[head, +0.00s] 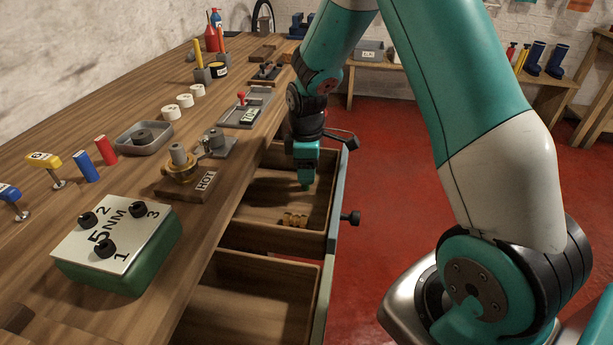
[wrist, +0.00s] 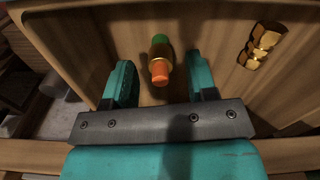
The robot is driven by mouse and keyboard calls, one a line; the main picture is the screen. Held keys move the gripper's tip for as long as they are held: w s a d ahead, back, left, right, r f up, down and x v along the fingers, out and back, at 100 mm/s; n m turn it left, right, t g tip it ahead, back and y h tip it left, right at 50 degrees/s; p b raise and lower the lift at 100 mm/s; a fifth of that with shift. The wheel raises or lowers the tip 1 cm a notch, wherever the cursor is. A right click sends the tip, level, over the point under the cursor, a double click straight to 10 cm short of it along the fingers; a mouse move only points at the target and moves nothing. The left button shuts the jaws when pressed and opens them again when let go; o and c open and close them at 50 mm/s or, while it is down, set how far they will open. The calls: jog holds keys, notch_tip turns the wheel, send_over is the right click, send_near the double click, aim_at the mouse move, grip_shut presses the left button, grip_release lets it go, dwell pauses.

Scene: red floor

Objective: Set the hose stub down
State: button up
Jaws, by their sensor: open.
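A short stub (wrist: 160,62), orange at the near end, brass in the middle and green at the far end, is in the wrist view. I take it for the hose stub. It lies in an open wooden drawer (head: 262,200), between the two spread fingers of my gripper (wrist: 160,85), with a gap on both sides. In the head view my gripper (head: 305,182) reaches down into that drawer and hides the stub. The gripper is open and holds nothing.
A brass fitting (wrist: 262,45) lies in the same drawer to the right; it also shows in the head view (head: 293,220). A nearer drawer (head: 250,300) is open and looks empty.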

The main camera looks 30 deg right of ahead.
notch_tip(320, 180, up, 9)
jog(key=shift+a+r+p, duration=0.1)
jog(key=shift+p, duration=0.2)
jog(key=s+a+r+m+y, duration=0.2)
jog(key=s+a+r, duration=0.3)
jog(key=s+a, duration=0.4)
jog(key=s+a+r+m+y, duration=0.1)
jog(key=s+a+r+y, duration=0.1)
jog(key=s+a+r, duration=0.3)
jog(key=s+a, duration=0.4)
jog(key=s, duration=0.6)
jog(key=shift+s+a+r+m, duration=0.3)
jog(key=shift+s+a+m, duration=0.1)
